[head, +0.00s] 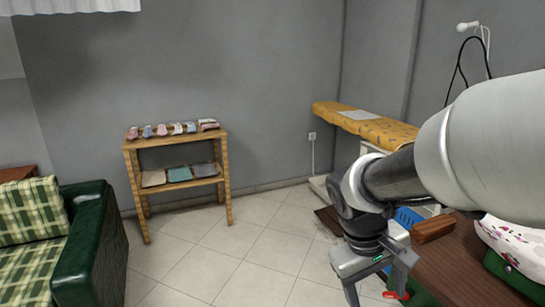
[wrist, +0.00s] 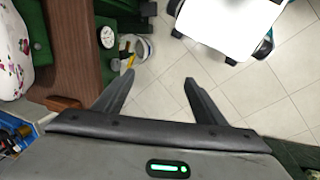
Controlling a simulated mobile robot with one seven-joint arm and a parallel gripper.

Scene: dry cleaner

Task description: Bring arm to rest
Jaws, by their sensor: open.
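My arm reaches in from the right edge of the head view and bends down at the wrist. My gripper (head: 378,292) points downward at the lower right, in front of the brown table. In the wrist view my gripper (wrist: 159,78) also shows two separated fingers over pale floor tiles. The fingertips are cut close to the bottom edge of the head view. A small red item (head: 396,295) shows beside the right finger; I cannot tell what it is.
Behind is a yellow ironing board (head: 365,125). A wooden shelf (head: 180,140) and green sofa (head: 88,250) stand left. Tiled floor between is clear. The wrist view shows a white tabletop (wrist: 230,25).

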